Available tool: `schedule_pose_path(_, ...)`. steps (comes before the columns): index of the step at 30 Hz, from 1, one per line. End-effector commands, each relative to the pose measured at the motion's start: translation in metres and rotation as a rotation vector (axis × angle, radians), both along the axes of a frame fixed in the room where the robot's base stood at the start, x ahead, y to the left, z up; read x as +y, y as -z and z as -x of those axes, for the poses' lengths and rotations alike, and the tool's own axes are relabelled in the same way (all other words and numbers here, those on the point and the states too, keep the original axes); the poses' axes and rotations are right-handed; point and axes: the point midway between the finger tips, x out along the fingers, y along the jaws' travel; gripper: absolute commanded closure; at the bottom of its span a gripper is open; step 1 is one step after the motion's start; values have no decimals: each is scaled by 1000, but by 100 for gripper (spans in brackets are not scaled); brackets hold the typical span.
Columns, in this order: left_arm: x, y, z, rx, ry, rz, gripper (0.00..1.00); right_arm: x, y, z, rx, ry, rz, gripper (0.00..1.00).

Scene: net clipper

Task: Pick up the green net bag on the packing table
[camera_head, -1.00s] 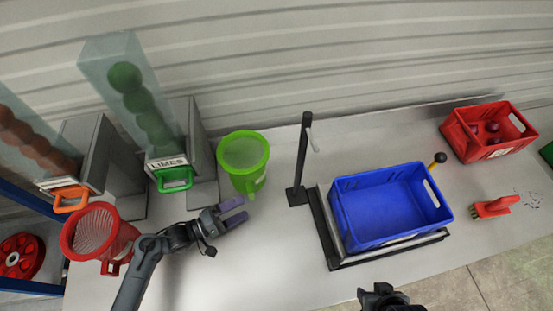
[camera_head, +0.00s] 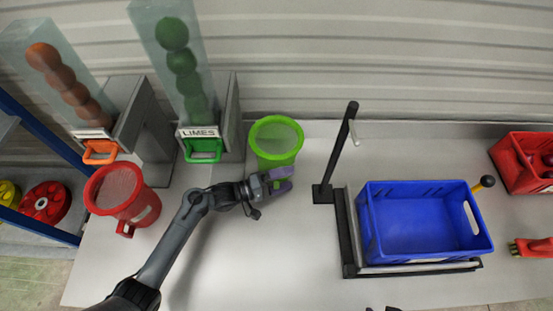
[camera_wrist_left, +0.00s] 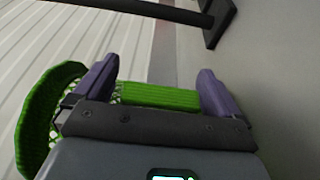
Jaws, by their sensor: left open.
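My left gripper (camera_head: 281,181) is at the front lower side of the bag. In the left wrist view, the gripper (camera_wrist_left: 150,85) is open with its two purple fingers spread, and a green ribbed part of the bag (camera_wrist_left: 160,96) lies between them. The bag's rim and netting (camera_wrist_left: 42,115) show at the left there. I cannot tell whether the fingers touch it. Only a dark sliver shows at the bottom edge of the head view.
A red net bag (camera_head: 122,195) stands to the left. A black post (camera_head: 340,150) and a blue crate (camera_head: 425,245) are to the right. The table front is clear.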

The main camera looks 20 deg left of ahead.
Motion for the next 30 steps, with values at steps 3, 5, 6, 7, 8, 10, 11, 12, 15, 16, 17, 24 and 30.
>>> schedule_pose_path(3, -2, 0, -1, -1, 0, -1, 2, 1, 0, 0, 0, 2, -4, 57)
schedule_pose_path(5, -2, 0, -1, 0, 0, -1, 2, 1, 0, 0, 0, 3, -5, 57)
schedule_pose_path(6, -2, 0, -1, 1, 0, -1, 2, 1, 0, 0, 0, 4, -6, 57)
schedule_pose_path(7, -2, 0, -1, 1, 0, -1, 2, 2, 0, 0, 0, 4, -7, 57)
schedule_pose_path(8, -2, 0, -1, 1, 0, -1, 2, 2, 0, 0, 0, 5, -7, 57)
schedule_pose_path(10, -1, 0, -1, 1, 0, -1, 13, 2, 0, 0, 0, 6, -8, 57)
schedule_pose_path(11, -2, 0, -1, 1, 0, -1, 17, 2, 0, 0, 0, 5, -9, 57)
schedule_pose_path(12, -1, 0, -1, 1, 0, -1, 24, 2, 0, 0, 0, 6, -9, 57)
schedule_pose_path(15, -1, 0, -1, 1, 0, -1, 39, 2, 0, 0, 0, 6, -9, 57)
schedule_pose_path(16, -1, 0, -1, 1, 0, -1, 44, 2, 0, 0, 0, 5, -9, 57)
schedule_pose_path(17, -1, 0, -1, 1, 0, -1, 48, 2, 0, 0, 1, 5, -9, 57)
schedule_pose_path(24, -1, 0, -1, 1, 0, -1, 57, 2, 0, 0, 1, 5, -7, 57)
schedule_pose_path(30, -1, -11, -1, -2, 0, -1, 57, 0, -3, 0, 1, 1, -1, 57)
